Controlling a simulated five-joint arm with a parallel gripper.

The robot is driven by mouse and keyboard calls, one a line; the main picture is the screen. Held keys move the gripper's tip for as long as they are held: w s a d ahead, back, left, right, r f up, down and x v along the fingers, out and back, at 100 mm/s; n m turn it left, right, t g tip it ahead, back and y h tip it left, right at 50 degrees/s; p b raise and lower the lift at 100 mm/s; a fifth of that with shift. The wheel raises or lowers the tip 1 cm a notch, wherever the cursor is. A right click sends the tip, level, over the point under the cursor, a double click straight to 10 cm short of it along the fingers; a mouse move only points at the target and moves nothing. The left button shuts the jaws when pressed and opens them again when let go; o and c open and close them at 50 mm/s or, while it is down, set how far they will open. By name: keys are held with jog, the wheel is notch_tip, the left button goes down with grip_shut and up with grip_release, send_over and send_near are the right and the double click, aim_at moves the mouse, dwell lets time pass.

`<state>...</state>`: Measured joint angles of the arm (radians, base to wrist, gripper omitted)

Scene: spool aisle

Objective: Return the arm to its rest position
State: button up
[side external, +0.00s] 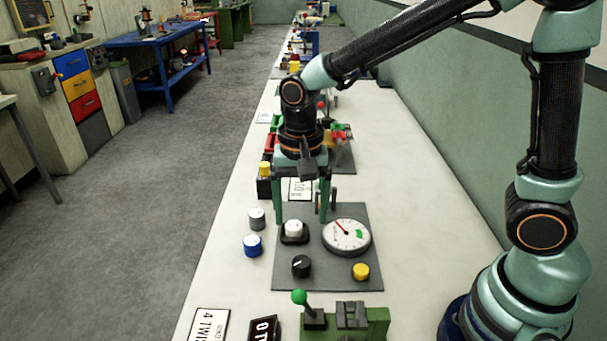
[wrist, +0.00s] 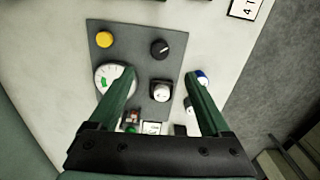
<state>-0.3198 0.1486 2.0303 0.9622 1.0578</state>
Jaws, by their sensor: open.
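My gripper (side external: 304,203) hangs from my arm over the long white bench, its two green fingers pointing down and spread apart. Below and between the fingers is a white-capped knob (side external: 293,230) on a black base, fixed on a grey panel (side external: 310,272). In the wrist view my open gripper (wrist: 162,84) frames this white knob (wrist: 161,91), with nothing held. I cannot tell whether a fingertip touches the panel. My arm reaches in from the right, bent above the bench.
The panel bears a dial gauge (side external: 346,237), a black knob (side external: 301,266) and a yellow knob (side external: 361,271). A blue-and-white spool (side external: 253,245) and a grey one (side external: 257,218) stand left. A green-handled fixture (side external: 345,321) is nearest. A wall runs along the right. Space above the panel's front looks clear.

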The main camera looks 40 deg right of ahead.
jog(key=shift+r, duration=0.1)
jog(key=s+d+r+n+t, duration=0.5)
jog(key=d+r+n, duration=0.3)
jog(key=d+r, duration=0.2)
jog(key=shift+s+d+t, duration=0.3)
jog(key=shift+s+d, duration=0.2)
jog(key=shift+d, duration=0.2)
